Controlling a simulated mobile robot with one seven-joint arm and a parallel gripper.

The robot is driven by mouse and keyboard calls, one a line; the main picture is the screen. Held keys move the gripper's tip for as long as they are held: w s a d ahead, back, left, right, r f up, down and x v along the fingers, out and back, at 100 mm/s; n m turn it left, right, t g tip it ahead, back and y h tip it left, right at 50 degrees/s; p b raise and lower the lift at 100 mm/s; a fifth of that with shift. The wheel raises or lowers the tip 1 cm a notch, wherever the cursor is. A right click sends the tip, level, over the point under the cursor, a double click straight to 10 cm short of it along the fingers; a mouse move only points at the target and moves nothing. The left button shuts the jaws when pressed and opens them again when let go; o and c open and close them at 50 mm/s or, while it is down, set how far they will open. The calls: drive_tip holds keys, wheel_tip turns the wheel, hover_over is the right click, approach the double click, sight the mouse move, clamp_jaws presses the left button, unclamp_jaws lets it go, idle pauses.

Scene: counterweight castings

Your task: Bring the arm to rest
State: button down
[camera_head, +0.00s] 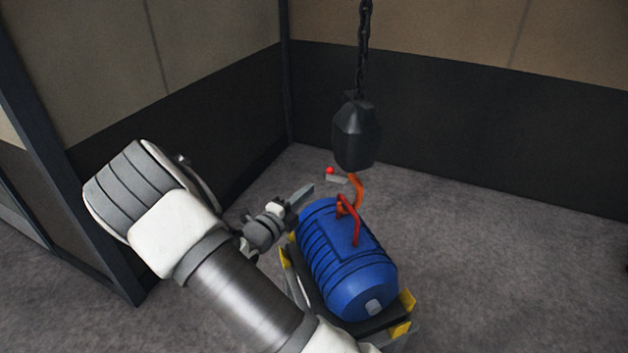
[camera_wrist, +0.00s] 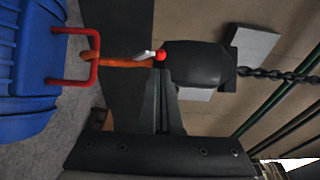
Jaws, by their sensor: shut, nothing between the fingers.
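My gripper (camera_head: 302,195) is shut and empty, just left of the blue casting (camera_head: 345,262) in the head view. In the wrist view its closed fingers (camera_wrist: 161,85) point up toward a red ball on a small grey lever (camera_wrist: 160,56). This red-tipped lever also shows in the head view (camera_head: 330,171). An orange hook (camera_head: 356,186) hangs below a black hoist block (camera_head: 355,135). The hook's end is at the casting's red handle (camera_head: 350,222) and appears to pass through it. The handle also shows in the wrist view (camera_wrist: 75,84). Whether the fingertips touch the lever cannot be told.
The casting lies on a dark cradle with yellow corners (camera_head: 407,299) on the grey floor. A chain (camera_head: 364,45) rises from the hoist block. Dark-and-tan walls stand behind and at the left. The floor (camera_head: 500,240) at the right is clear.

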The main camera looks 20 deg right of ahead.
drive_tip(key=v, duration=0.7)
drive_tip(key=s+d+r+m+g+y+p, duration=0.1)
drive_tip(key=s+d+r+m+g+y, duration=0.3)
drive_tip(key=s+m, duration=0.5)
drive_tip(key=s+d+r+m+g+y, duration=0.2)
drive_tip(key=s+r+m+g, duration=0.35)
drive_tip(key=m, duration=0.85)
drive_tip(key=s+a+r+m+t+y+p, duration=0.1)
drive_tip(key=s+a+r+m+t+y, duration=0.4)
drive_tip(key=m, duration=1.4)
drive_tip(key=s+a+r+y, duration=0.3)
drive_tip(key=s+r+y, duration=0.1)
drive_tip(key=s+r, duration=0.2)
drive_tip(key=shift+s+a+m+p, duration=0.2)
drive_tip(key=shift+a+m+p, duration=0.15)
drive_tip(key=shift+a+m, duration=0.05)
